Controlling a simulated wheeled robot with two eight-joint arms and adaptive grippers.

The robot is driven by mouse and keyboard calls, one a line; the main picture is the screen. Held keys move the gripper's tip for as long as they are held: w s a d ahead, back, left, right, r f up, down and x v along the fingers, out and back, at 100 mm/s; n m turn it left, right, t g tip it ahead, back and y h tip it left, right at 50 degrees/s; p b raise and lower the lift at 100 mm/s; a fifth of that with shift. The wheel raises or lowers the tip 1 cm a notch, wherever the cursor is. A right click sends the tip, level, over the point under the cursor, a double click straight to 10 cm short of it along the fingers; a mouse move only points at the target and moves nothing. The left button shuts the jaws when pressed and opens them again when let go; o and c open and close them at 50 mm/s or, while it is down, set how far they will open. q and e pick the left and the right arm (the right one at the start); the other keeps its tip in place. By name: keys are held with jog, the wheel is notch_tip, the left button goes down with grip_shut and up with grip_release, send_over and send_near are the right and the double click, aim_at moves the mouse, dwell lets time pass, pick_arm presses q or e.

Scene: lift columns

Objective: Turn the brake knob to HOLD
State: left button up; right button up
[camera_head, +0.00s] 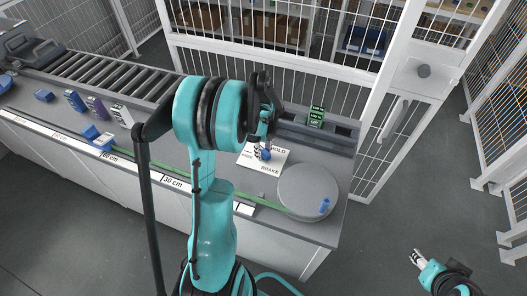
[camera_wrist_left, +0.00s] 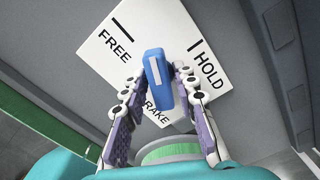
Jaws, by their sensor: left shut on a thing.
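The brake knob (camera_wrist_left: 157,78) is a blue bar with a white stripe, seen between the fingers in the left wrist view. Its stripe points up and slightly left, between the FREE mark and the HOLD mark. The white brake plate (camera_wrist_left: 103,45) carries the words FREE, HOLD and BRAKE, the last partly covered. My left gripper (camera_wrist_left: 158,84) is shut on the knob, one finger on each side. In the head view the knob (camera_head: 265,156) is small and partly hidden by my left gripper (camera_head: 264,150). My right gripper (camera_head: 417,258) is at lower right, away from the bench, its opening unclear.
A grey round disc (camera_head: 306,186) with a blue piece (camera_head: 324,206) lies right of the plate. A scale strip (camera_head: 170,183) and green band run along the bench front. A roller conveyor (camera_head: 110,77) and mesh fence (camera_head: 270,50) stand behind. Several small blocks sit left.

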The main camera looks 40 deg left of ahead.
aim_at(263, 150)
pick_arm(q)
jog(key=shift+m, duration=0.6)
jog(key=m, duration=0.2)
jog(key=shift+f+m+b, duration=0.1)
jog(key=shift+m+b, duration=0.2)
jog(key=m, duration=0.3)
jog(key=shift+m, duration=0.4)
jog(key=o, duration=0.8)
jog(key=shift+c, duration=0.2)
notch_tip(263, 150, up, 9)
jog(key=p, duration=0.6)
